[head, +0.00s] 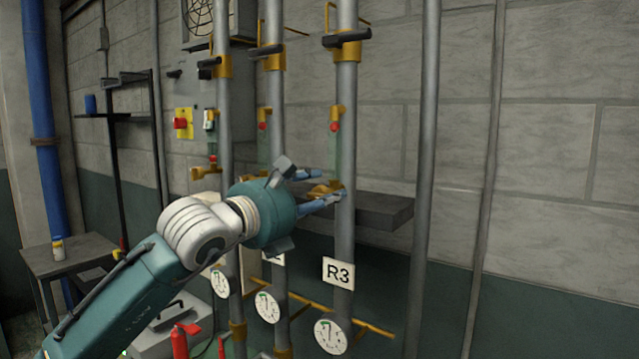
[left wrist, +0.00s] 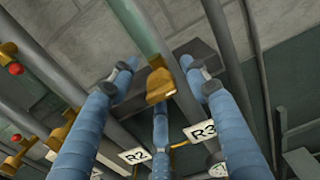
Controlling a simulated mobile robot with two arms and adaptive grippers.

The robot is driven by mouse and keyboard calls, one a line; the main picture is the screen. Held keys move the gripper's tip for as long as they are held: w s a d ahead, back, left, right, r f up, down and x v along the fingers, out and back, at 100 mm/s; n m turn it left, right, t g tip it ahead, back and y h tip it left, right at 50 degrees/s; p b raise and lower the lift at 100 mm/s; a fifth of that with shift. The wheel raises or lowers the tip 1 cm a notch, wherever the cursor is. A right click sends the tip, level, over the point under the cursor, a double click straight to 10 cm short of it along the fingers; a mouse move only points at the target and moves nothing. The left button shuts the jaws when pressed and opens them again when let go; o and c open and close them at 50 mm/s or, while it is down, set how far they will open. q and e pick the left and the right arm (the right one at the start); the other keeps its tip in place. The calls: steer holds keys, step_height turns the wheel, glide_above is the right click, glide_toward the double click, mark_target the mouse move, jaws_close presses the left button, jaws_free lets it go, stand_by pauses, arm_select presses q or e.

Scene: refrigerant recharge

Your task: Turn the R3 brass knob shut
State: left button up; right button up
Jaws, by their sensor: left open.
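The R3 brass knob (head: 326,188) sits on the front pipe, above the white R3 label (head: 339,273). My left gripper (head: 328,184) reaches in from the left with its blue fingers around the knob in the head view, partly covering it. In the left wrist view the brass knob (left wrist: 160,88) shows between the spread fingers of my left gripper (left wrist: 158,72). The fingers are open; whether any touches the knob I cannot tell. The R3 label (left wrist: 201,131) also shows there. My right gripper is not in view.
Two more grey pipes (head: 275,130) stand left of the R3 pipe, with brass fittings. A dark shelf (head: 385,211) lies behind the R3 pipe. Round gauges (head: 330,336) hang below the labels. A small table (head: 75,255) stands at left. The right-hand wall is mostly bare.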

arm_select(q)
steer(key=shift+w+d, duration=0.1)
steer(key=shift+f, duration=0.1)
steer(key=c, duration=1.1)
steer(key=shift+n+b, duration=0.5)
steer(key=shift+b, duration=0.8)
steer(key=shift+c, duration=0.3)
steer(key=n+b, duration=0.7)
steer(key=b, duration=0.2)
steer(key=shift+a+b, duration=0.2)
steer(key=shift+b, duration=0.2)
steer(key=n+b, duration=0.2)
steer(key=n, duration=0.1)
steer(key=n+b, duration=0.1)
steer(key=n, duration=0.1)
steer(key=shift+a+r+n+b, duration=0.1)
steer(key=shift+r+n+b, duration=0.1)
steer(key=shift+n+b, duration=1.2)
steer(key=shift+n, duration=1.1)
